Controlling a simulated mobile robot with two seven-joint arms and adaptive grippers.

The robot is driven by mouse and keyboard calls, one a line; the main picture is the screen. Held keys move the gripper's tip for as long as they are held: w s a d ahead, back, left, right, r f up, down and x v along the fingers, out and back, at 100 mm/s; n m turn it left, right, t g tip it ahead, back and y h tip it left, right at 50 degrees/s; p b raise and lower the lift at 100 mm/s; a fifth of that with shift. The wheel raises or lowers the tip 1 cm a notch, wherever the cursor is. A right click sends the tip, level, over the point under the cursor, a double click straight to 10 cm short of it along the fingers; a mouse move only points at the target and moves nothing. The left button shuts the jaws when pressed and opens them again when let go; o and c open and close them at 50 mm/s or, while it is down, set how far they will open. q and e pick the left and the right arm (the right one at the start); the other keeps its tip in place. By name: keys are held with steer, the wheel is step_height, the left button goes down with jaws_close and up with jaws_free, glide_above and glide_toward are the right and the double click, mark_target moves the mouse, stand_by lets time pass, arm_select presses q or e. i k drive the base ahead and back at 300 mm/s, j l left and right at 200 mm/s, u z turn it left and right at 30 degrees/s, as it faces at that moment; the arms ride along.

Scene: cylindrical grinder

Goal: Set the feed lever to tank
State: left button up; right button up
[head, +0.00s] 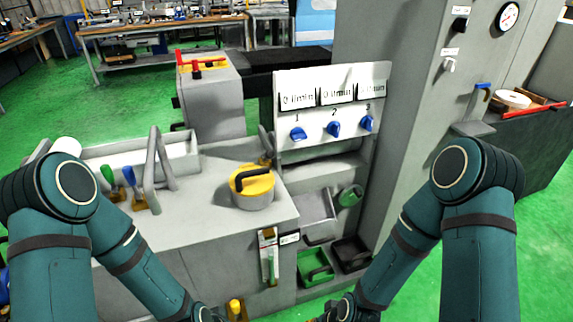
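No lever here can be read as the feed lever, as the labels are too small. My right gripper (343,309) is partly in view at the bottom edge, below the dark bin. Finger states are not visible.
A panel (320,138) carries three blue knobs under flow readouts. A yellow-topped pot (252,187) with a black handle stands on the grey bench (205,228). A yellow knob (235,308) is low in front. Green and dark bins (315,268) fill the lower shelf.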

mark_target(270, 154)
steer(key=i+l, duration=0.3)
steer(key=l, duration=0.2)
steer(key=i+l, duration=0.3)
steer(key=l, duration=0.2)
steer(key=i+l, duration=0.3)
steer(key=l, duration=0.2)
steer(key=i+l, duration=0.3)
steer(key=l, duration=0.15)
steer(key=i+l+z, duration=0.1)
steer(key=i+l, duration=0.2)
steer(key=l, duration=0.2)
